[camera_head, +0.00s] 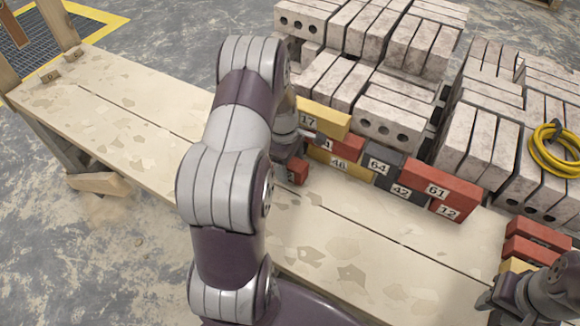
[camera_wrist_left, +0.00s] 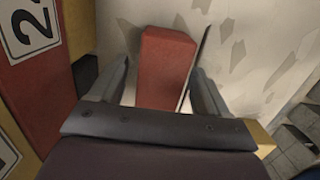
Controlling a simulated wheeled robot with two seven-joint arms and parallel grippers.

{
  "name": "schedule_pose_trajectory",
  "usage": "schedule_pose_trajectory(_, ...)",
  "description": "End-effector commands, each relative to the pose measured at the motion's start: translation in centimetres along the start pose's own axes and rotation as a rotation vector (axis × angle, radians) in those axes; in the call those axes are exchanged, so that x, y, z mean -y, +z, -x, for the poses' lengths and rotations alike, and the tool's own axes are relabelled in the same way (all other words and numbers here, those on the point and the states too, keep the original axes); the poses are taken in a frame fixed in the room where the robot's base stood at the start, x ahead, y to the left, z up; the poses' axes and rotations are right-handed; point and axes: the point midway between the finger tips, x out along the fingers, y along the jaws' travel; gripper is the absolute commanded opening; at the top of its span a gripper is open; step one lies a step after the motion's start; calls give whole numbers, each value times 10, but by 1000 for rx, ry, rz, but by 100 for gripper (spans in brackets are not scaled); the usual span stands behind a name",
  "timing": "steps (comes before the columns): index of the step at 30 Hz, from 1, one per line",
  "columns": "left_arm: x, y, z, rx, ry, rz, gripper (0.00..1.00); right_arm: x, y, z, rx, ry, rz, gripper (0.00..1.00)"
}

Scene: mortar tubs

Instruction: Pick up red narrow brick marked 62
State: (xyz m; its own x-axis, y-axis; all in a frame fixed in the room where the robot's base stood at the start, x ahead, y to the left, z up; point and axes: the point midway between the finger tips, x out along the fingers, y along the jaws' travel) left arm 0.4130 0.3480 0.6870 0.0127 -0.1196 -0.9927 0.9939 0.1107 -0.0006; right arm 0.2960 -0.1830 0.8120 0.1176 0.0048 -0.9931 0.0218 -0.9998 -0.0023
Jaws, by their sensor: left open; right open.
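A small red brick (camera_head: 297,170) stands on the planks, partly hidden behind my left arm. Only a "2" of its label shows, so its full number cannot be read. In the left wrist view a red brick (camera_wrist_left: 165,65) with no visible label lies between the spread fingers of my left gripper (camera_wrist_left: 160,88). The fingers are open, with a gap on each side of it. In the head view my left gripper (camera_head: 301,141) is at the left end of the brick row, mostly hidden by its arm.
Yellow brick 17 (camera_head: 322,118), yellow 46 (camera_head: 340,163), grey 64 (camera_head: 383,164), and red 61 (camera_head: 440,188) are in the stacked row. Grey blocks (camera_head: 400,110) rise behind it. Bare planks (camera_head: 345,245) lie in front. A yellow cable coil (camera_head: 555,150) lies at right.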

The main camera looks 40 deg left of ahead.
Motion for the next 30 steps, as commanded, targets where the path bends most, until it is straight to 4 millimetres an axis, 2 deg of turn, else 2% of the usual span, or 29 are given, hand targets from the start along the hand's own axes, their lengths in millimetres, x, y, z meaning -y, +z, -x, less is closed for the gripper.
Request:
schedule_pose_trajectory(12,0,0,-2,0,0,0,77,0,0,2,0,0,0,43)
schedule_pose_trajectory(17,0,0,-2,0,0,0,24,0,0,2,0,0,0,43)
schedule_pose_trajectory(18,0,0,-2,0,0,0,12,0,0,2,0,0,0,43)
schedule_pose_trajectory(19,0,0,-2,0,0,0,4,0,0,2,0,0,0,43)
schedule_pose_trajectory(27,-1,0,-1,-1,3,0,4,0,0,-1,0,0,0,43)
schedule_pose_trajectory(29,-1,0,3,-2,5,0,4,0,0,-4,0,0,0,43)
schedule_pose_trajectory(30,-1,1,10,-1,3,0,4,0,0,1,0,0,0,43)
